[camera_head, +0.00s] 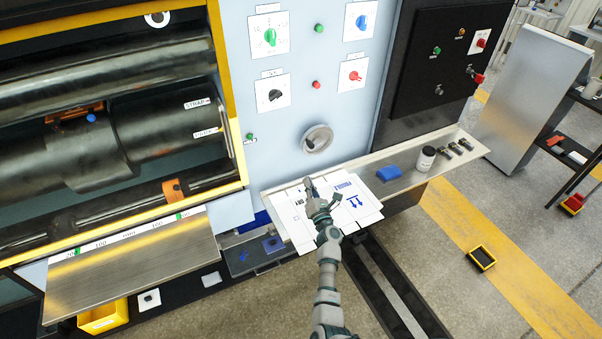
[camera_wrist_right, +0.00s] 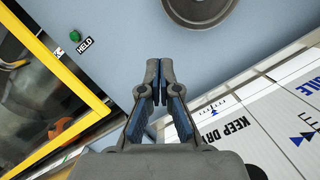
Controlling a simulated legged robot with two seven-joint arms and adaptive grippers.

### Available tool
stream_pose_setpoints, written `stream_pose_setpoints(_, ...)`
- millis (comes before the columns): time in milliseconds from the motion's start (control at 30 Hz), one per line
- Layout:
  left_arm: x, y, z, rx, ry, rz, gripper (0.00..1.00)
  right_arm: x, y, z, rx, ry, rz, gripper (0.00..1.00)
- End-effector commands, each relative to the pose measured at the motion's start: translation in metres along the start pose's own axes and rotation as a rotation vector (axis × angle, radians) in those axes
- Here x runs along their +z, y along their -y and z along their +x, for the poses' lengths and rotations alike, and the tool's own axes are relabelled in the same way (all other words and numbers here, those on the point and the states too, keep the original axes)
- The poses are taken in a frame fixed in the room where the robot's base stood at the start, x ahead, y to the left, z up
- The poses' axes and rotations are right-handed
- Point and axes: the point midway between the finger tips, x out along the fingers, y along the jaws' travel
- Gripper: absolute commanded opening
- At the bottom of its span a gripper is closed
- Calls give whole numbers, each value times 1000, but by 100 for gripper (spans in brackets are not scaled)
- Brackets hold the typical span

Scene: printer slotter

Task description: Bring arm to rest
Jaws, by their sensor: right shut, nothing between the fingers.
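My right arm reaches up from the bottom of the head view. Its gripper (camera_head: 309,184) is over the white printed cardboard sheet (camera_head: 358,204) on the metal shelf. In the right wrist view the gripper (camera_wrist_right: 158,68) has its fingertips together with nothing between them. It points toward the blue-grey machine panel (camera_wrist_right: 115,35), and the sheet (camera_wrist_right: 262,120) with "KEEP DRY" print lies at its right. I cannot tell the exact gap between gripper and sheet. My left gripper is not in view.
The panel carries knobs, buttons and a round handwheel (camera_head: 317,139). The shelf (camera_head: 408,186) holds a blue block (camera_head: 389,173) and a jar (camera_head: 426,158). Rollers in a yellow frame (camera_head: 233,95) are at left, above a metal tray (camera_head: 135,262). Open floor (camera_head: 450,300) lies at lower right.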

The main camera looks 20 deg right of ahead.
Motion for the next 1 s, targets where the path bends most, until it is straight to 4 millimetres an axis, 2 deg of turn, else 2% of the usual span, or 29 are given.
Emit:
stream_pose_setpoints(233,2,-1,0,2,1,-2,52,-1,0,-7,12,-11,-46,0)
stream_pose_setpoints(267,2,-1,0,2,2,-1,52,-2,-2,-10,26,-22,-97,0)
stream_pose_setpoints(367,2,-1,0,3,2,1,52,-15,-16,-38,142,-106,-451,0)
stream_pose_setpoints(467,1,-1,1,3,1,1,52,-51,-38,-93,385,-246,-1023,0)
stream_pose_setpoints(500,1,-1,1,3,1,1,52,-69,-45,-120,506,-300,-1251,0)
stream_pose_setpoints(633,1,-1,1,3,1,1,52,-117,-50,-216,951,-434,-1881,0)
stream_pose_setpoints(700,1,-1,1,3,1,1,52,-130,-47,-262,1185,-471,-2115,0)
stream_pose_setpoints(800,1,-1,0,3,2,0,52,-137,-41,-314,1473,-492,-2336,0)
stream_pose_setpoints(933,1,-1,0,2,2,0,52,-134,-34,-366,1793,-487,-2509,0)
stream_pose_setpoints(967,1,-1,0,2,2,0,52,-133,-33,-376,-1813,471,2473,0)
stream_pose_setpoints(1000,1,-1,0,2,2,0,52,-130,-32,-390,-1810,442,2383,0)
